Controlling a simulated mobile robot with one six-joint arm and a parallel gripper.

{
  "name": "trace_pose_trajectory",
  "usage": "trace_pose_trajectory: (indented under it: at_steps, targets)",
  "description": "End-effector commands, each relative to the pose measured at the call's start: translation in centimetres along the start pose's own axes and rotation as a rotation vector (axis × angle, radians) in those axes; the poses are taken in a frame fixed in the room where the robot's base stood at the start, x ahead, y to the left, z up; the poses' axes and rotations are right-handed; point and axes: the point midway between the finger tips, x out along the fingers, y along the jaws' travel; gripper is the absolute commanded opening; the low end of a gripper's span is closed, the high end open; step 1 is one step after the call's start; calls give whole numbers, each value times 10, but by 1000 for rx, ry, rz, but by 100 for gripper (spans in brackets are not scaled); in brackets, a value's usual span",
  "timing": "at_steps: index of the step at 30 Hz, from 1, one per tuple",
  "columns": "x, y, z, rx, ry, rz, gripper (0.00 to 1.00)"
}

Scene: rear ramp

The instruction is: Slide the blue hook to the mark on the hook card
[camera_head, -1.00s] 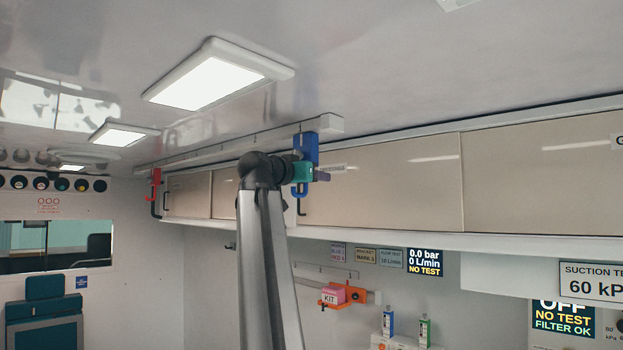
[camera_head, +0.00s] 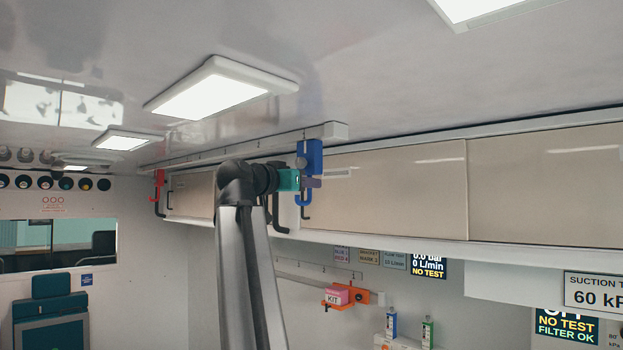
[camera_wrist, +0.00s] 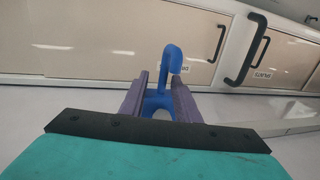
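The blue hook (camera_head: 309,157) hangs from the white overhead rail (camera_head: 260,145) near the rail's right end. Its block is at the top and its curved hook below; the curve shows in the wrist view (camera_wrist: 172,62). My gripper (camera_head: 313,182), teal with purple fingers, is at the hook's lower part. In the wrist view the fingers (camera_wrist: 159,95) stand on either side of the hook, seemingly with small gaps. A small card (camera_head: 341,254) on the wall seems to read blue 1, red 4.
A red hook (camera_head: 159,181) hangs at the rail's left end. Cabinets (camera_head: 400,190) with black handles run behind and below the rail. The ceiling is close above. A lower wall rail carries an orange bracket (camera_head: 350,297) with a pink kit box (camera_head: 337,295).

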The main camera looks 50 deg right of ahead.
Motion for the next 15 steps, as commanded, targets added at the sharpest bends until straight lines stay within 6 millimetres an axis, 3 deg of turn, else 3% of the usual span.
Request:
trace_pose_trajectory:
  at_steps: [15]
  targets:
    - [-55,2,-2,0,0,0,29]
